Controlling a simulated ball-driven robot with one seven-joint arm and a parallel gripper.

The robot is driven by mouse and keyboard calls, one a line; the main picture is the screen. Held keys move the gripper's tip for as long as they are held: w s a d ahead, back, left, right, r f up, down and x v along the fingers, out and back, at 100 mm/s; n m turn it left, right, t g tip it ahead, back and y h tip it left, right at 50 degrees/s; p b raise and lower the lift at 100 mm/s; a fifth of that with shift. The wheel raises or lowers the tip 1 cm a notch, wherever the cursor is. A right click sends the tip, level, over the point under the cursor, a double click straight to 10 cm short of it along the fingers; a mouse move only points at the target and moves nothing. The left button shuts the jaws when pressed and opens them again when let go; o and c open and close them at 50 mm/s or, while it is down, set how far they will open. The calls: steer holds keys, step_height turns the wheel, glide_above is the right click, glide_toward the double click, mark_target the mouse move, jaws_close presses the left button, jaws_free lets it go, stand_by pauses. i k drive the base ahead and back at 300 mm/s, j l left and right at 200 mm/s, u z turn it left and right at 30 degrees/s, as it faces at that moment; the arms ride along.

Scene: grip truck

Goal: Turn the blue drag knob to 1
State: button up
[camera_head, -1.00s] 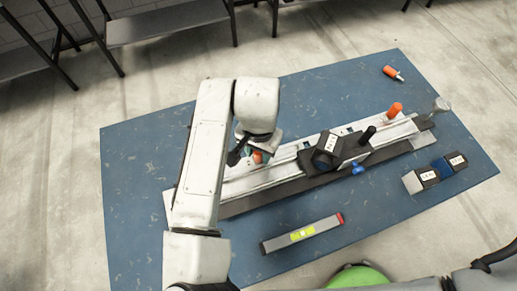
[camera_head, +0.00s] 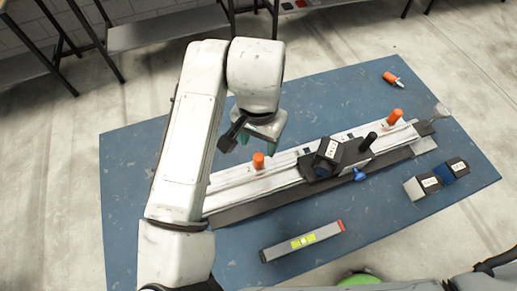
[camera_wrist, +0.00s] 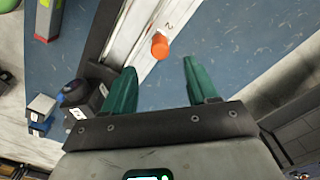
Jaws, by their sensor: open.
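A small blue knob (camera_head: 360,174) sticks out of the near side of a black carriage (camera_head: 338,157) on the long rail. The carriage carries a white label whose text I cannot read. An orange knob (camera_head: 258,160) stands upright at the left part of the rail; it also shows in the wrist view (camera_wrist: 160,46), beside a printed "2". My gripper (camera_head: 258,143) is open and empty, above and apart from this orange knob. In the wrist view the green fingers (camera_wrist: 155,82) are spread with the orange knob beyond their tips.
A second orange knob (camera_head: 394,115) and a black handle (camera_head: 368,140) stand further right on the rail. A level (camera_head: 302,241) lies in front on the blue mat (camera_head: 440,90). Labelled blocks (camera_head: 436,180) lie right, an orange-handled tool (camera_head: 391,78) behind.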

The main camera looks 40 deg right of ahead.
mark_target(359, 176)
steer(key=k, duration=1)
